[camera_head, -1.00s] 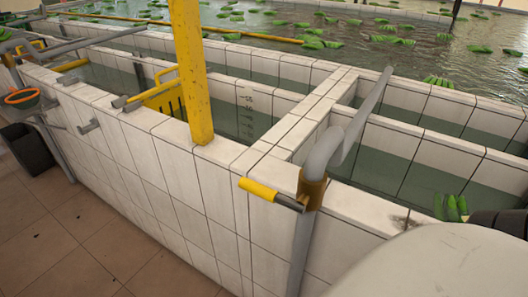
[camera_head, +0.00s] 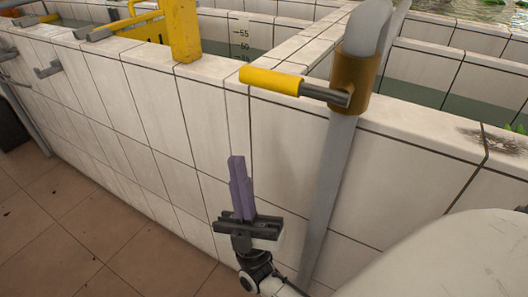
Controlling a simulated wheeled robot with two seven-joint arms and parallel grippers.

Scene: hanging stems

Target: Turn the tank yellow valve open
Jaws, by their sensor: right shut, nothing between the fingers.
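The valve has a yellow handle (camera_head: 271,81) on a short metal stem, joined to a brass-coloured body (camera_head: 352,83) on a grey pipe (camera_head: 330,190) at the tank's front wall. The handle points left, roughly level, along the wall top. My right gripper (camera_head: 238,172) is below the handle, in front of the tiled wall, its purple-grey fingers pointing up. It is shut and empty, apart from the handle. My left gripper is not in view.
The white tiled tank wall (camera_head: 180,110) runs across the view. A yellow post (camera_head: 183,30) stands on its top at the left. Grey brackets (camera_head: 48,70) stick out farther left. The tiled floor (camera_head: 75,225) at the lower left is clear.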

